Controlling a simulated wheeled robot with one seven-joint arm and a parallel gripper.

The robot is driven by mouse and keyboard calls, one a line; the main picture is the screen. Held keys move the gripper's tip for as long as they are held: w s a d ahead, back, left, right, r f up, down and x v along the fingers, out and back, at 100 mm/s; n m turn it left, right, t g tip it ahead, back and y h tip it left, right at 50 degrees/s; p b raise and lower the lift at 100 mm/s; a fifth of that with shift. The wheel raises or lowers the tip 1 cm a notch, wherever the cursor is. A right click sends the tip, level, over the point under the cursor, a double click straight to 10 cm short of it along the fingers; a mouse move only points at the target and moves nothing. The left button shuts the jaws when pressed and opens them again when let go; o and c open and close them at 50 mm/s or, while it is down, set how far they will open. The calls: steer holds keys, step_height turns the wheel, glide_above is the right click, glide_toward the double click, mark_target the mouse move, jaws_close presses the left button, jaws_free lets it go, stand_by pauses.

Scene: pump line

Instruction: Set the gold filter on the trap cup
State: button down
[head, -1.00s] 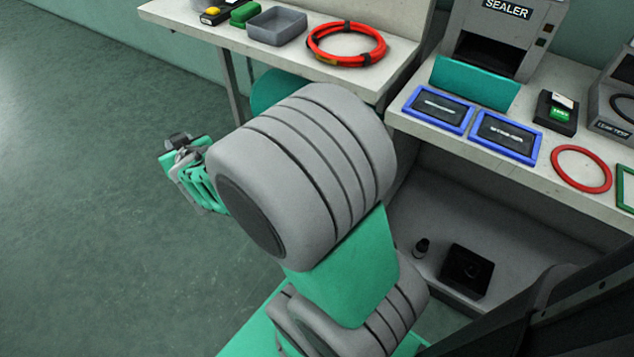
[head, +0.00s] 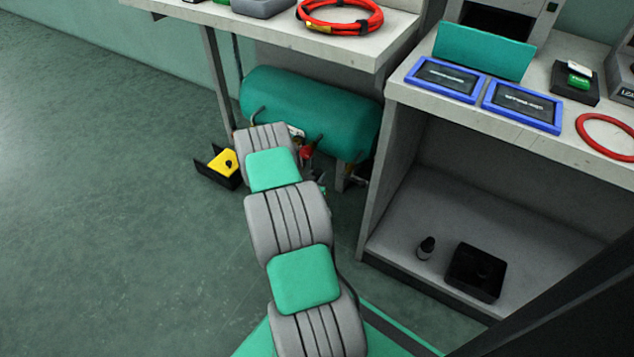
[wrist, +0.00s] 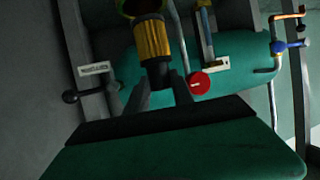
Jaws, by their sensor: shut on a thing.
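The gold filter (wrist: 153,40), a ribbed gold cylinder with a dark lower end, shows at the top middle of the wrist view. My gripper (wrist: 159,90) is shut on its dark lower end, with one finger on each side. A dark round fitting with a yellowish inside (wrist: 140,7) is just beyond the filter's top, cut by the picture edge. I cannot tell whether this is the trap cup or whether the filter touches it. In the head view my arm hides my gripper and the filter.
A green tank (head: 310,112) lies under the left bench (head: 290,38). A red round knob (wrist: 200,83) and pipes are close right of the filter. A blue-handled valve (wrist: 290,46) is farther right. A black holder with a yellow piece (head: 226,165) sits on the floor left of my arm.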

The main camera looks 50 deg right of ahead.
steer(key=shift+s+f+b, duration=0.1)
steer(key=shift+f+b, duration=1.9)
steer(key=shift+f, duration=1)
steer(key=shift+a+b, duration=0.1)
steer(key=shift+b, duration=0.2)
steer(key=shift+f+b, duration=0.6)
steer(key=c, duration=1.4)
jaws_free()
steer(key=shift+s+a+r, duration=0.15)
steer(key=shift+a+r, duration=0.15)
steer(key=shift+a, duration=0.2)
steer(key=shift+p+v, duration=1.25)
steer(key=shift+v, duration=3.65)
steer(key=shift+f, duration=0.1)
